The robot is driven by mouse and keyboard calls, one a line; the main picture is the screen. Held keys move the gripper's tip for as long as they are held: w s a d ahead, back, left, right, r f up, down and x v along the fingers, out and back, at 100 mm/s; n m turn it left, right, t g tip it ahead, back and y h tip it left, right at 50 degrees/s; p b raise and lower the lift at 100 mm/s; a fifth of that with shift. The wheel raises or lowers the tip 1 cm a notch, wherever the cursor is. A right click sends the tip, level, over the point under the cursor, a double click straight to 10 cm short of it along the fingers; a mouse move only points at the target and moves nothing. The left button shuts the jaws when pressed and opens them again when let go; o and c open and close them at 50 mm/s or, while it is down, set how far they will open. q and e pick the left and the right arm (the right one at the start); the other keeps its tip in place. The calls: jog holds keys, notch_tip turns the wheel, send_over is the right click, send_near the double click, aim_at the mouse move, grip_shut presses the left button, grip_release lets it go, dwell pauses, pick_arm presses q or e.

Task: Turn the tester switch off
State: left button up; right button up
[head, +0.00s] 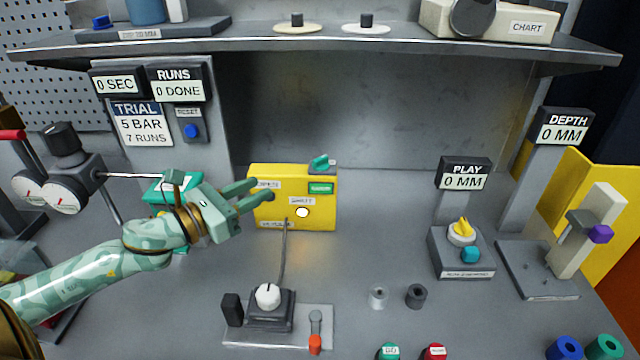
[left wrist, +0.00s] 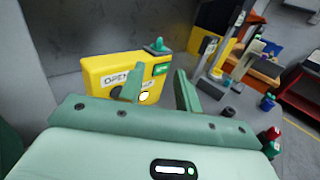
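The yellow tester box (head: 320,212) stands on the bench with OPEN and SHUT labels, a lit round white lamp (head: 302,212) and a green display (head: 320,188). A teal switch lever (head: 320,161) sits tilted on its top. The box also shows in the left wrist view (left wrist: 100,72), with the teal switch (left wrist: 157,45) on top. My left gripper (head: 266,192) is open and empty, its fingers pointing at the box's left part. The switch is above and right of its fingertips, apart from them. In the left wrist view, a finger hides part of the box front. My right gripper is not in view.
A shelf (head: 390,52) crosses above the box. A valve actuator with a white knob (head: 268,296) stands in front, a cable running to the box. Dial gauges (head: 66,192) are at left. A PLAY stand (head: 462,252) is at right.

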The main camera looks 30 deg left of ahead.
aim_at(314, 162)
pick_arm(q)
jog(key=b+x, duration=0.2)
jog(key=x, duration=1.4)
jog(key=shift+w+d+f, duration=0.1)
jog(key=shift+f, duration=0.05)
grip_shut()
